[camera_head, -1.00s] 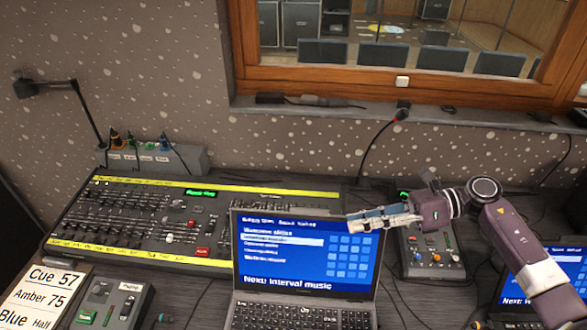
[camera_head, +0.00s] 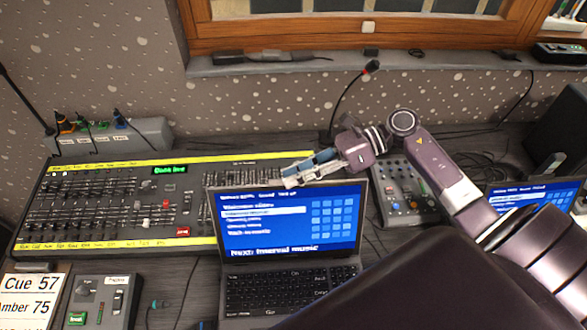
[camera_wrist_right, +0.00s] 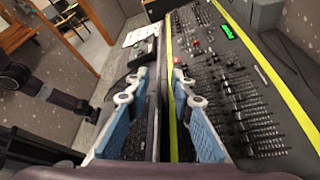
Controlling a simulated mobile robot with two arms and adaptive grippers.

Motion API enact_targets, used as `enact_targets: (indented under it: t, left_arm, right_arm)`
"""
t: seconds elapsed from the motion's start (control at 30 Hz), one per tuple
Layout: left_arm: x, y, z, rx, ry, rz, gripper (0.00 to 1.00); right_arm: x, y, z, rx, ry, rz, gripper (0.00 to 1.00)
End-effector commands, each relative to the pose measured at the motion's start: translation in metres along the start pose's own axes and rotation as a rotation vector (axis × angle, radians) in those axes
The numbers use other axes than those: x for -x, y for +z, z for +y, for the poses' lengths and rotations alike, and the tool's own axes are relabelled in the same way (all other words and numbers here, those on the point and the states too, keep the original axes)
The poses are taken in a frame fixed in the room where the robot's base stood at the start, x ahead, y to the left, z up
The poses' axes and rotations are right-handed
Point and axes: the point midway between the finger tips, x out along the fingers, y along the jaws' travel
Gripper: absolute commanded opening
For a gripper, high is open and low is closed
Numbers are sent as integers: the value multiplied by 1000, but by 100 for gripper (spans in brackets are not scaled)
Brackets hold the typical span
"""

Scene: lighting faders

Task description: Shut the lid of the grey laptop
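The grey laptop (camera_head: 290,288) stands open in the middle of the desk, its lid upright with a lit blue screen (camera_head: 275,220). My right gripper (camera_head: 295,177) is at the lid's top edge, near its middle, reaching in from the right. In the right wrist view, the two blue-padded fingers (camera_wrist_right: 159,80) are spread apart. The lid's dark edge (camera_wrist_right: 154,125) runs between them, with the keyboard (camera_wrist_right: 138,125) on the left side. I cannot tell whether either finger touches the lid. My left gripper cannot be made out.
A lighting desk (camera_head: 110,205) with faders lies behind and left of the laptop. A small control box (camera_head: 403,190) and second laptop (camera_head: 535,205) are at the right. A gooseneck microphone (camera_head: 350,95) rises behind. A button box (camera_head: 100,300) sits front left.

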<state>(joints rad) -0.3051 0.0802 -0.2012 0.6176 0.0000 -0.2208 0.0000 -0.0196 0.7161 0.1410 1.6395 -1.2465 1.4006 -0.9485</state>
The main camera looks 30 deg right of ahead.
Motion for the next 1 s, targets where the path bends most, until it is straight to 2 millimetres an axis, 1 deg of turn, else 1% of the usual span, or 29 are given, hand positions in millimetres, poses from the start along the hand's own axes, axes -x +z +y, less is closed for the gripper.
enact_targets:
  t: [0.1, 0.33, 0.5, 0.53, 1.0]
  left_arm:
    - [2, -4, -1, 0, -1, 6, 34]
    - [2, -7, -1, 0, -1, 10, 34]
    - [2, -7, -1, 0, -1, 10, 34]
    - [2, -7, -1, 0, -1, 10, 34]
    - [1, -7, -2, 1, -2, 10, 34]
  right_arm:
    - [-5, 0, 0, 0, 0, 1, 22]
    - [-6, -1, 0, -1, 0, 1, 21]
    - [-5, -1, 0, -1, 0, 1, 2]
    - [-5, -1, 0, -1, 0, 1, 0]
    - [-5, -1, 0, 3, -1, 1, 0]
